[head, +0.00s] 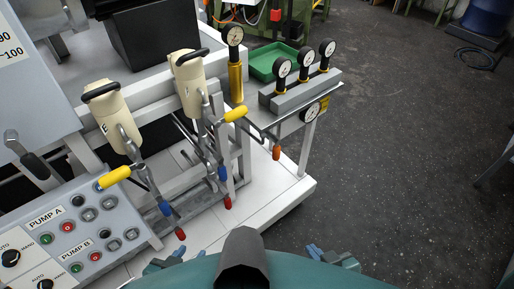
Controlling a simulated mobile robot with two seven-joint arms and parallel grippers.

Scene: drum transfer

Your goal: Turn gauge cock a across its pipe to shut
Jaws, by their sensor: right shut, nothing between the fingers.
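Three dial gauges, the nearest being the left gauge (282,67), stand on a grey block (300,90) at the back right of the white bench. Small yellow parts show at their bases. Another gauge (311,112) faces out from the bench end, and one more gauge (232,35) tops a yellow cylinder. I cannot read which cock is a, nor tell its angle to its pipe. My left gripper (168,263) is at the bottom edge, partly hidden, its jaws unclear. My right gripper (332,258) is shut and empty at the bottom edge. Both are well apart from the gauges.
Cream filter housings (186,80) with black handles stand on the bench. Yellow-handled levers (236,114) and blue, red and orange handles (276,152) jut forward. A pump panel (75,225) is at left. A green tray (272,62) lies behind. The floor at right is clear.

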